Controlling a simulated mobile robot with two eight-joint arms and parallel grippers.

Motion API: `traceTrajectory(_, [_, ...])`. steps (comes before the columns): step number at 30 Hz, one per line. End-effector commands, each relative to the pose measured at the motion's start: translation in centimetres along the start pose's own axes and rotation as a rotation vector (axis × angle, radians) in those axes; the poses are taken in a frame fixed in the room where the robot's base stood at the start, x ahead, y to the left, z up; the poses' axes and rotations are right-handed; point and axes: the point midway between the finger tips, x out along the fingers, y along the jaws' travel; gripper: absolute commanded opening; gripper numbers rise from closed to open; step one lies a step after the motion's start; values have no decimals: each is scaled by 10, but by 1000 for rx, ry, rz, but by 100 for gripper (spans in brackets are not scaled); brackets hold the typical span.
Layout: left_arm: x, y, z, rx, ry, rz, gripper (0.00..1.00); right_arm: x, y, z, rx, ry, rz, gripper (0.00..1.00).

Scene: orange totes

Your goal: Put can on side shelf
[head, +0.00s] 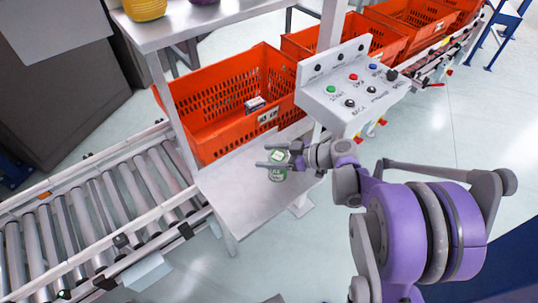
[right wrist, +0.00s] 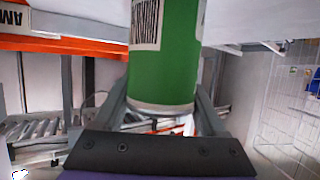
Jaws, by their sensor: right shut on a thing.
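A green can (head: 278,172) with a whitish top is at my right gripper (head: 277,157), over the grey metal side shelf (head: 240,195) in the head view. In the right wrist view the can (right wrist: 166,75) is upright between the two fingers of the right gripper (right wrist: 163,108), with a barcode label facing the camera. The right gripper is shut on it. Whether the can's base touches the shelf is hard to tell. My left gripper is not in view.
An orange tote (head: 215,135) with a small box (head: 254,104) inside stands behind the shelf. A button panel (head: 350,85) rises to the right. A roller conveyor (head: 90,215) runs at left. An upper shelf (head: 190,22) holds a yellow container (head: 145,8). The shelf's front is clear.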

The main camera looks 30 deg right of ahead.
Motion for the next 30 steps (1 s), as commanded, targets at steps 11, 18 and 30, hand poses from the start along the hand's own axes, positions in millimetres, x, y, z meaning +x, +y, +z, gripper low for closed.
traceTrajectory(11, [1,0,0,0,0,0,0,1,0,2,0,0,0,100])
traceTrajectory(18, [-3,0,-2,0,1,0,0,-14,1,-2,1,0,4,100])
traceTrajectory(30, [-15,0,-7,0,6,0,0,-97,1,-2,0,0,5,100])
